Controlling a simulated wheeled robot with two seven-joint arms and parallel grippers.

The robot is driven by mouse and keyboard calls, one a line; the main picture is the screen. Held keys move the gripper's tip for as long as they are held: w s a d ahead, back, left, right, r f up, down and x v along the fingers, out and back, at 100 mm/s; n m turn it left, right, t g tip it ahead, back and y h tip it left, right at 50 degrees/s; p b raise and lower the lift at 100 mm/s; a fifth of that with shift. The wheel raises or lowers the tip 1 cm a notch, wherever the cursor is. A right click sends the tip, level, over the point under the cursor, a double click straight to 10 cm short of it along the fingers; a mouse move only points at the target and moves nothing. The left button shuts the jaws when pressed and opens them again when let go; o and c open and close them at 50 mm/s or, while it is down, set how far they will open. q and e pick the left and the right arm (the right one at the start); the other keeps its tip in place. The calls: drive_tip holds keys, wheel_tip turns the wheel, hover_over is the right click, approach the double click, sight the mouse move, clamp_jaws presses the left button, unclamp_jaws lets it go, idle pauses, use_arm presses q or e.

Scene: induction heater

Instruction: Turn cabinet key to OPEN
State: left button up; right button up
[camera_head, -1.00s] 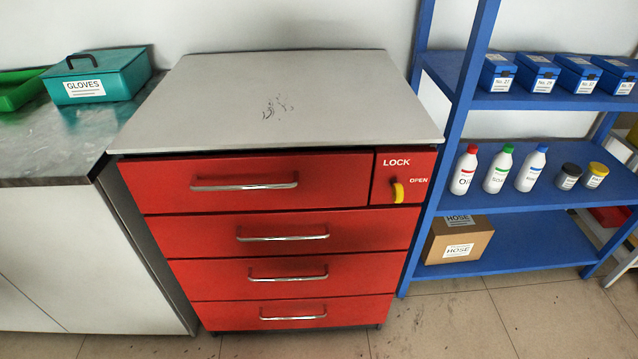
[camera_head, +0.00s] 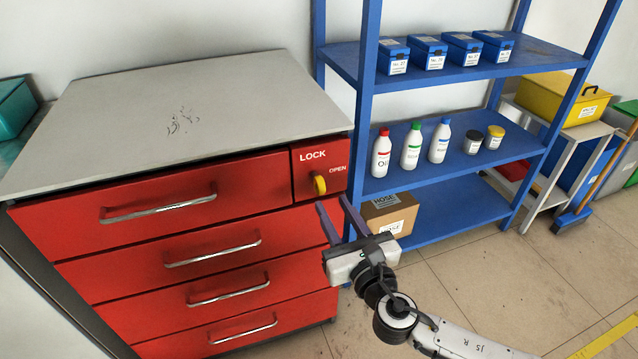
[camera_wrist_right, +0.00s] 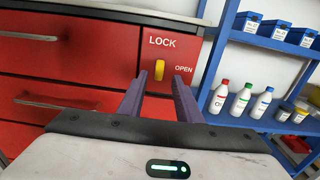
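The red cabinet (camera_head: 190,257) has a grey top and several drawers with silver handles. At its upper right is a lock panel marked LOCK and OPEN. The yellow key (camera_head: 320,185) sits there, upright, with OPEN printed to its right. My right gripper (camera_head: 332,212) is open and empty, just below and in front of the key, apart from it. In the right wrist view the key (camera_wrist_right: 159,70) shows beyond the two purple fingers (camera_wrist_right: 158,88), roughly between their tips. My left gripper is not in view.
A blue shelf (camera_head: 350,55) stands right of the cabinet, holding blue boxes (camera_head: 430,50), bottles (camera_head: 411,147) and jars. A cardboard box (camera_head: 390,215) lies on its bottom level, behind my right gripper. The floor in front is clear.

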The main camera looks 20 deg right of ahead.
sight(323, 190)
drive_tip(key=w, duration=0.9)
drive_tip(key=shift+w+a, duration=0.15)
drive_tip(key=shift+a, duration=0.05)
clamp_jaws()
